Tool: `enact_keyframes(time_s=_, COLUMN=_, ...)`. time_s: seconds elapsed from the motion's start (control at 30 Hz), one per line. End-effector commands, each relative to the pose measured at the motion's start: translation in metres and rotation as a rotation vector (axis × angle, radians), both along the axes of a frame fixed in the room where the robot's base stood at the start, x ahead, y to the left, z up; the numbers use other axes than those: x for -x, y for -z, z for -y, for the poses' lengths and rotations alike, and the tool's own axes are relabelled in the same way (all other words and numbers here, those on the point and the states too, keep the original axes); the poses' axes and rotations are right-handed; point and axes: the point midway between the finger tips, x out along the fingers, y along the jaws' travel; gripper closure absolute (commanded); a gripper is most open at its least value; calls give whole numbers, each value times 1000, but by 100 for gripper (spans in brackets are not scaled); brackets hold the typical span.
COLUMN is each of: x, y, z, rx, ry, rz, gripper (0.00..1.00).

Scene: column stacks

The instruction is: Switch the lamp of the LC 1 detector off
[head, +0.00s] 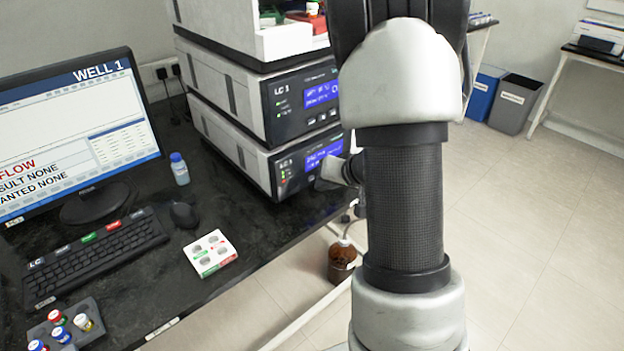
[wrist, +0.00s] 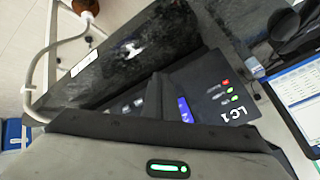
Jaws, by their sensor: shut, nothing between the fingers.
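Two stacked modules marked LC 1 stand on the dark bench in the head view: an upper one (head: 305,98) and a lower one (head: 290,165). Each has a dark front with a blue display and small lights. I cannot read which is the detector. My gripper (head: 328,182) is shut and empty, close in front of the lower module's right part, partly hidden by my arm. In the wrist view, my gripper (wrist: 156,92) covers part of an LC 1 front panel (wrist: 208,88), with red and green lights beside its blue display. Contact cannot be told.
A monitor (head: 80,130), keyboard (head: 95,255), mouse (head: 184,214), blue-capped bottle (head: 179,168) and white card with pads (head: 210,253) stand left on the bench. A brown bottle (head: 342,262) with tubing is below the bench edge. Open floor lies right.

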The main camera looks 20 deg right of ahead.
Motion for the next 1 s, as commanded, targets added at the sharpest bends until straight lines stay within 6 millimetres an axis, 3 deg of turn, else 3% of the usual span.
enact_keyframes(time_s=1.0, x=-8, y=0, z=-3, rx=0, ry=0, rz=0, gripper=100)
